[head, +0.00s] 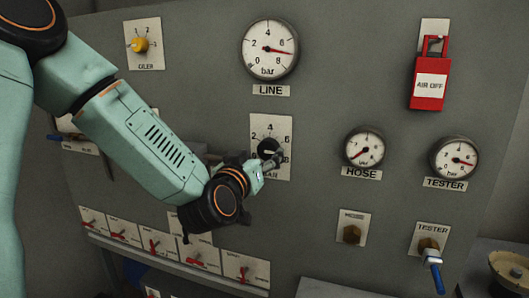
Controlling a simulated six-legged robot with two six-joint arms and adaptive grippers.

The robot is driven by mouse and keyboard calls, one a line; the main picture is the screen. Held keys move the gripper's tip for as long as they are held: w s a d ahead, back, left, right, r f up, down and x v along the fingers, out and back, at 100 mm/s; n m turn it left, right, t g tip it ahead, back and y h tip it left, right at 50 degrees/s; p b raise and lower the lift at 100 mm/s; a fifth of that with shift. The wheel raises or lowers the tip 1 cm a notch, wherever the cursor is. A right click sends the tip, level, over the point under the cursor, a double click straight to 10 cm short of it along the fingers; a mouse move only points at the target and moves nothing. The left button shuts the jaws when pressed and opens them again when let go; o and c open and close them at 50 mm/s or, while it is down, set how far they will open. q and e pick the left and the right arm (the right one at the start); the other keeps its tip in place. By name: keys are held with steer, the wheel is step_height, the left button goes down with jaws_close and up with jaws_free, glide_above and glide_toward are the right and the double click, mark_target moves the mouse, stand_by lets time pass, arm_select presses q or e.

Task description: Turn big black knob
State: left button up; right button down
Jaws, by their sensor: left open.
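The big black knob (267,146) sits on a white dial plate (271,124) with numbers around it, below the LINE gauge. My left arm comes in from the left and reaches across the panel to it. My left gripper (276,157) is open, with its fingers at the lower right of the knob in the picture. The wrist and fingers hide the lower part of the plate and part of the knob. I cannot tell whether the fingers touch the knob. My right gripper is not in view.
The LINE gauge (268,49) is above the knob. The HOSE gauge (363,147) and TESTER gauge (454,158) are to the right. A red AIR OFF lockout (429,85) hangs upper right. A yellow knob (139,45) is upper left. Several red switches (153,246) line the panel below.

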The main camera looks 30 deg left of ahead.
arm_select(q)
steer(key=v, duration=0.3)
steer(key=shift+s+d, duration=0.1)
steer(key=shift+s, duration=0.2)
steer(key=shift+s, duration=0.1)
